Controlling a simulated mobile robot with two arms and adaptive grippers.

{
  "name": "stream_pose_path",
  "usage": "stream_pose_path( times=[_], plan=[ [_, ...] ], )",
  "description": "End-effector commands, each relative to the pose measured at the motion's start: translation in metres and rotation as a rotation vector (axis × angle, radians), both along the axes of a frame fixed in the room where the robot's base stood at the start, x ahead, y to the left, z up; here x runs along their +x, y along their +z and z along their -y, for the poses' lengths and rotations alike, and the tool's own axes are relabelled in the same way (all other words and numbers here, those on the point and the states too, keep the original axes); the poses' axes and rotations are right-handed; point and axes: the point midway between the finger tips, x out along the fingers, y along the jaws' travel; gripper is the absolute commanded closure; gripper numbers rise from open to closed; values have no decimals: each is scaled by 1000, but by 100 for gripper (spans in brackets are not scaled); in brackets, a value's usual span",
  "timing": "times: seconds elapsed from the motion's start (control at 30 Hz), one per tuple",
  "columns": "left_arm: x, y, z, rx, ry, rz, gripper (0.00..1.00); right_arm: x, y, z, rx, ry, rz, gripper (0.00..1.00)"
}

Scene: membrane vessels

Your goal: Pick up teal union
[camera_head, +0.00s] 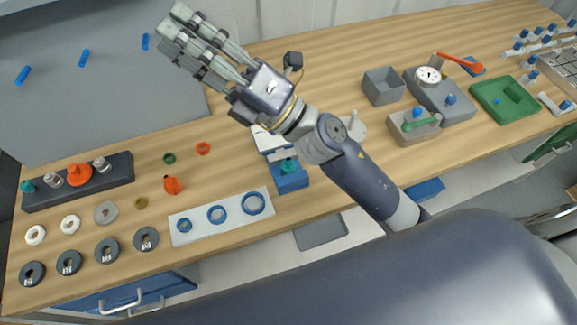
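A small teal fitting (289,166) sits on a blue block (290,182) near the middle of the bench, just left of my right forearm. Another teal piece (28,187) stands at the left end of a dark rack (120,172). I cannot tell from shape which one is the union. My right gripper (174,22) is raised over the back of the bench, fingers pointing up and left, well away from both teal pieces. Nothing shows between its fingers, but I cannot tell how far they are spread. My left gripper is not in view.
An orange fitting (172,184) and a white plate with blue rings (183,240) lie left of the blue block. Black discs (69,262) line the front left. A grey bin (383,76) and green tray (491,112) stand right. Bare wood lies at the back.

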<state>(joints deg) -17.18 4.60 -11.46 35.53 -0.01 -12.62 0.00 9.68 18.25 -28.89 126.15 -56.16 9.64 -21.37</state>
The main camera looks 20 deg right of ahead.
Motion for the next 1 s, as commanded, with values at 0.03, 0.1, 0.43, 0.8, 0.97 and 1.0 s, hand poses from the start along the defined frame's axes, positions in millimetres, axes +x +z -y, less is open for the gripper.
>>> stream_pose_path(
  times=[0.03, 0.1, 0.43, 0.8, 0.97, 1.0],
  plan=[
    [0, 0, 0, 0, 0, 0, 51, -15, 2, -21, -102, 53, 119, 63],
    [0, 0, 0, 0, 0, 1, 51, -38, -6, -48, -248, 126, 275, 63],
    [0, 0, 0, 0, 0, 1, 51, -93, -136, -86, -1006, 497, 895, 63],
    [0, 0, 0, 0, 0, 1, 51, -26, -252, 65, -1920, 967, 1138, 63],
    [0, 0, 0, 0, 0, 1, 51, -6, -250, 121, -2143, 1099, 1089, 63],
    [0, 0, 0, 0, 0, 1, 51, -4, -249, 129, -2172, 1119, 1078, 63]
  ],
)
